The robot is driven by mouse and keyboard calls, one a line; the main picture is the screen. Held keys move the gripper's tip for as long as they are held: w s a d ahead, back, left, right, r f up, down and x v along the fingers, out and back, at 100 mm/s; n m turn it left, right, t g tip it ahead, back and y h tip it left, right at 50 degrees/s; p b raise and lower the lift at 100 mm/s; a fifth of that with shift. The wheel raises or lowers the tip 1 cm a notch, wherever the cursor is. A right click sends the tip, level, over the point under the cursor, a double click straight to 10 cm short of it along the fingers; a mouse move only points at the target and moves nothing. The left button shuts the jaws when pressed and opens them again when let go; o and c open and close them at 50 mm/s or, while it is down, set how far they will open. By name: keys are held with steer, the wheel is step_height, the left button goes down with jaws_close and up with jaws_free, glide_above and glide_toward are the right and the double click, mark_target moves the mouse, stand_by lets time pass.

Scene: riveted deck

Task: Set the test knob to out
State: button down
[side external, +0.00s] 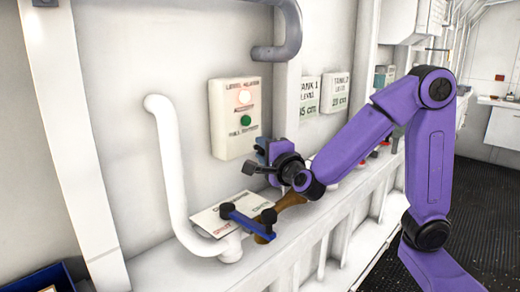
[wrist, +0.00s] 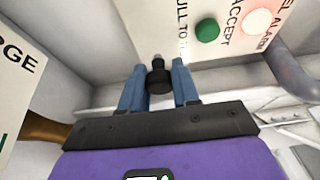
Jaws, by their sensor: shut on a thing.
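The test knob (wrist: 159,80) is a black knob with a short grey stem, seen in the wrist view at the lower edge of the alarm panel. The panel (side external: 222,133) is a cream box on the wall with "PULL TO TEST" lettering; it also fills the top of the wrist view (wrist: 165,18). My gripper's blue fingers (wrist: 158,70) stand on both sides of the knob, shut on it. In the side view my gripper (side external: 262,153) is at the panel's lower right and hides the knob.
The panel has a lit red lamp (side external: 244,97) and a green button (side external: 246,120). Below are a white pipe (side external: 168,160), a lettered plate (side external: 205,222), a blue bar handle (side external: 245,222) and a brown handle (side external: 290,200). Tank level signs (side external: 335,92) hang to the right.

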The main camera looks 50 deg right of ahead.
steer(key=shift+s, duration=0.1)
steer(key=c, duration=0.9)
jaws_free()
steer(key=shift+o, duration=0.2)
steer(key=shift+s, duration=0.1)
steer(key=v, duration=1.7)
steer(key=shift+s, duration=0.15)
steer(key=shift+a, duration=0.1)
